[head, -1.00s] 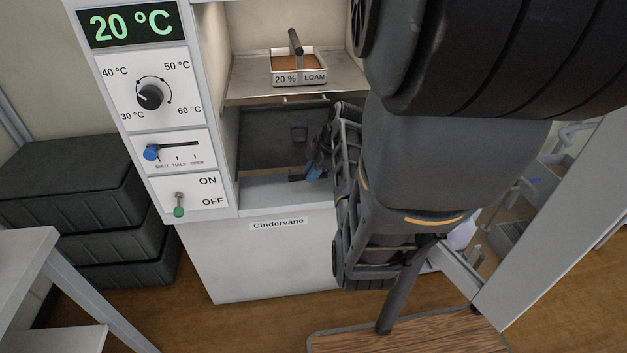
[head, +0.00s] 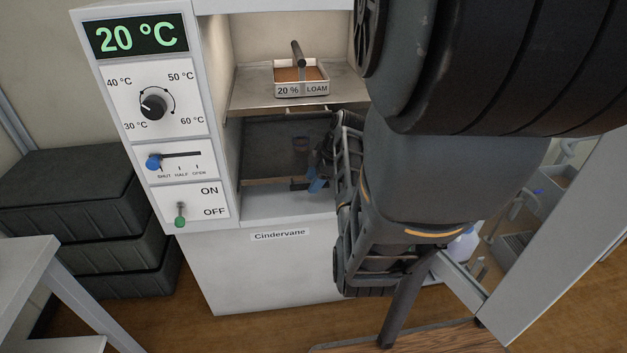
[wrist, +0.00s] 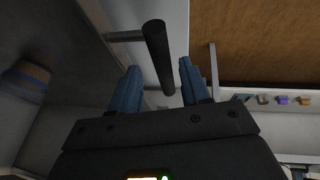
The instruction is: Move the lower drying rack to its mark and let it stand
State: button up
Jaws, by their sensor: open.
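The lower drying rack (head: 270,145) is a dark grey shelf inside the white oven, below a bare-metal upper rack. It also shows in the wrist view as a grey surface (wrist: 60,50). A black bar handle (wrist: 158,52) on metal stems is in the wrist view. My gripper (wrist: 158,88) is open, with its blue fingers on either side of the handle's near end and gaps showing between. In the head view my gripper (head: 317,181) is at the front of the lower rack, partly hidden by my arm. I cannot make out the mark.
The upper rack (head: 250,92) carries a tray (head: 302,90) labelled 20 % LOAM. The control panel (head: 155,125) is left of the opening. An open door (head: 560,215) stands at the right. Dark crates (head: 75,195) are stacked at the left.

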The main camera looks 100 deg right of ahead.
jog(key=v, duration=0.7)
jog(key=shift+r, duration=0.2)
dwell(0.4)
